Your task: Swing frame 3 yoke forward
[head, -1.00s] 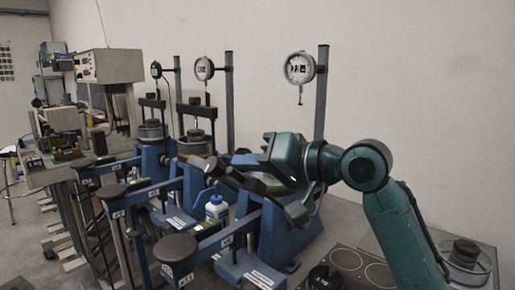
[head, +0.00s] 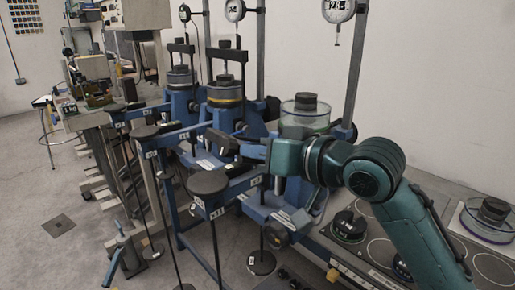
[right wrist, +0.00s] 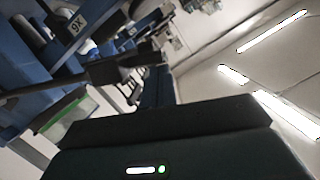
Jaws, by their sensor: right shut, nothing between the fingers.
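Frame 3 is the nearest blue lever frame, with its round black disc (head: 208,182) at the front and its clear cell (head: 305,116) with a dark cap behind. No upright crossbar stands over this cell, unlike the two frames farther back. A dark bar (head: 222,141), probably its yoke, lies low in front of the cell, by my right fingertips. My right gripper (head: 247,150) is shut and holds nothing; I cannot tell whether it touches the bar. In the right wrist view a dark bar (right wrist: 85,76) crosses beside blue frame parts. My left gripper is not in view.
Frame 3's dial gauge (head: 338,10) hangs on a post behind the cell. The middle frame's yoke (head: 227,55) stands upright over its cell. A bench (head: 380,268) with round plates and dark weights lies right, under my arm. Open floor is at left.

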